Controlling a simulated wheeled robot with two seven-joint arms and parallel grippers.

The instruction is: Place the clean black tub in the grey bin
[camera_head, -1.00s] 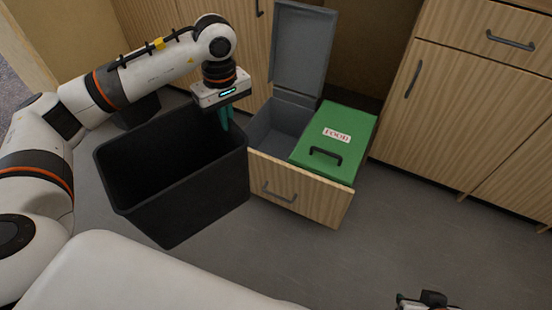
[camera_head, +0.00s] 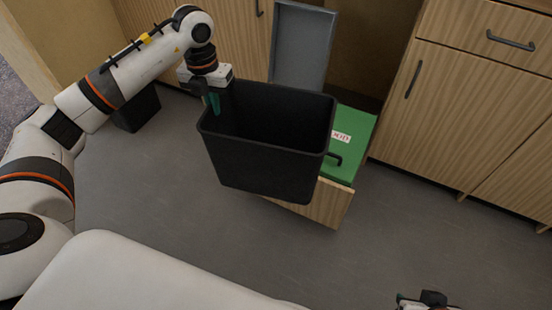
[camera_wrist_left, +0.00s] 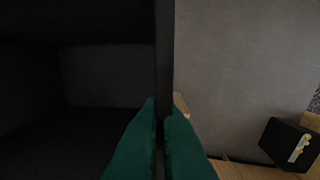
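The black tub (camera_head: 262,160) is held up in front of the pull-out drawer, roughly upright, its open top facing up. Its inside looks dark and empty. My left gripper (camera_head: 213,104) is shut on the tub's left rim; in the left wrist view the tub's wall (camera_wrist_left: 164,60) runs between the green fingers (camera_wrist_left: 164,108). The grey bin shows only by its raised grey lid (camera_head: 302,48); its opening is hidden behind the tub. My right gripper (camera_head: 428,301) is only partly in view at the bottom edge, its fingers unclear.
The green-lidded food bin (camera_head: 354,140) sits in the drawer (camera_head: 326,204), right of the tub and partly covered by it. A small black box (camera_head: 137,108) stands on the floor at the left. Wooden cabinets (camera_head: 480,110) line the back and right. The front floor is clear.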

